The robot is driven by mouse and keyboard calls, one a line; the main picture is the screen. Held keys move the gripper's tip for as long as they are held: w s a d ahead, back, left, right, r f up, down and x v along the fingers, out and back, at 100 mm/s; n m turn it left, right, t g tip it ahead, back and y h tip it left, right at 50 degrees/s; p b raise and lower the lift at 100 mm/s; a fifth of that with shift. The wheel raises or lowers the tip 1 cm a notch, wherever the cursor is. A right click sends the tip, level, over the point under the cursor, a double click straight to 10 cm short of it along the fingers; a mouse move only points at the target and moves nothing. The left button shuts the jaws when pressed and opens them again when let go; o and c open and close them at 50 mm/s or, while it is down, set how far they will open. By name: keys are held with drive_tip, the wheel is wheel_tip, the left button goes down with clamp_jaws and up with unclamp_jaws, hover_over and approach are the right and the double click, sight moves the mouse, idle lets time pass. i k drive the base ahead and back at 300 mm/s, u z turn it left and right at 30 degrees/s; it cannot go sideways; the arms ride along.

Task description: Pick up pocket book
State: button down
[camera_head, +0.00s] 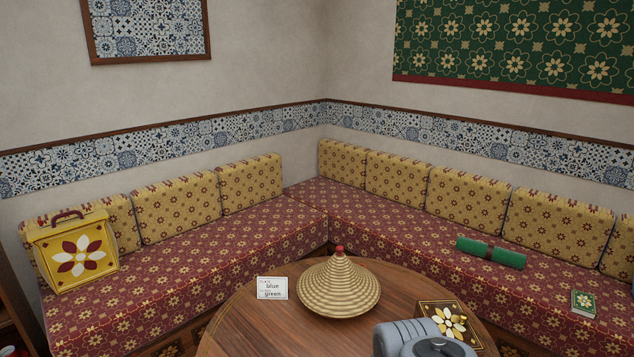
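A small green book with a pale flower on its cover, which looks like the pocket book (583,304), lies on the red patterned bench seat at the far right. It lies flat and apart from the cushions. A grey part of my arm shows at the bottom edge, in front of the round table. My gripper's fingers do not show, so whether it is open or shut is hidden.
A round wooden table (240,322) holds a woven cone (339,285), a small card (272,288) and a flower-decorated box (452,322). A green roll (490,252) lies on the right bench (420,240). A yellow case (75,252) stands on the left bench.

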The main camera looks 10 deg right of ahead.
sight(582, 303)
drive_tip(key=z, duration=2.1)
drive_tip(key=i, duration=2.35)
drive_tip(key=u, duration=1.3)
drive_tip(key=i, duration=0.5)
drive_tip(key=u, duration=0.25)
